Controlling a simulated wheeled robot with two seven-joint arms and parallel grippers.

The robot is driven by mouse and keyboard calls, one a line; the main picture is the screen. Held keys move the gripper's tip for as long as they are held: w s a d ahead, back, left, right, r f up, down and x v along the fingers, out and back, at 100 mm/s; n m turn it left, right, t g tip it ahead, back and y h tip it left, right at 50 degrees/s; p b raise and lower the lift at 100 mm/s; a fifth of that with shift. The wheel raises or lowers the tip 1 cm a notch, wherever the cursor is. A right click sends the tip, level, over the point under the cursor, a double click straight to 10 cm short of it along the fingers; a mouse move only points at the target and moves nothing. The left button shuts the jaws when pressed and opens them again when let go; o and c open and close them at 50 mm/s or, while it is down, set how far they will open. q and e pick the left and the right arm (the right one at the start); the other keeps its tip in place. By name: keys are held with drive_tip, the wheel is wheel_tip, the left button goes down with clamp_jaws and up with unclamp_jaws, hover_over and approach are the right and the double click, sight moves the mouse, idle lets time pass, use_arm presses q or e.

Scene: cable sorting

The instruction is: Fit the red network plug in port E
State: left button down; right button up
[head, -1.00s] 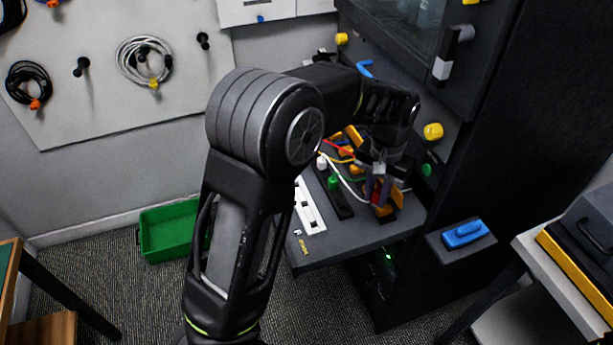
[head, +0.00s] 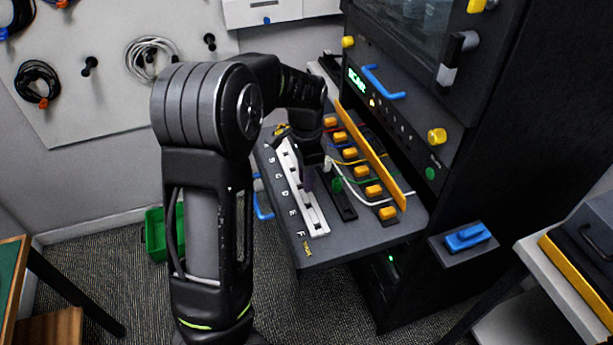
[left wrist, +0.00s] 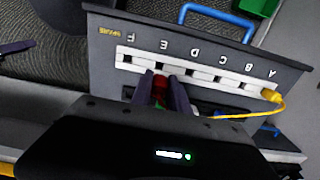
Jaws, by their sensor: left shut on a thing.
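The white port strip (head: 301,190) lies on the grey shelf, with letters A to F beside it. My left gripper (head: 309,180) is over its right side in the head view, fingers pointing down. In the left wrist view the left gripper (left wrist: 165,95) is shut on the red network plug (left wrist: 160,86), held between dark fingers. The plug is beside the port under letter E (left wrist: 165,51), at the strip's near edge. I cannot tell whether it touches the port. In the head view the red plug is hidden. My right gripper is not in view.
A yellow plug (left wrist: 269,95) sits in port A. A green plug (head: 337,184) and a white plug (head: 328,164) stand on a dark strip right of the ports. Several orange blocks (head: 350,153) and an orange bar (head: 372,160) lie further right. A blue handle (head: 262,200) is at the shelf's left.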

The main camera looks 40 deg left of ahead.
use_arm(q)
drive_tip(key=shift+f, duration=0.15)
drive_tip(key=shift+f+b, duration=1.7)
drive_tip(key=shift+f, duration=0.3)
drive_tip(key=shift+f+b, duration=1)
drive_tip(key=shift+f, duration=0.5)
idle(2.0)
idle(0.3)
drive_tip(key=c, duration=1.2)
unclamp_jaws()
drive_tip(key=shift+o, duration=0.5)
drive_tip(key=o, duration=0.4)
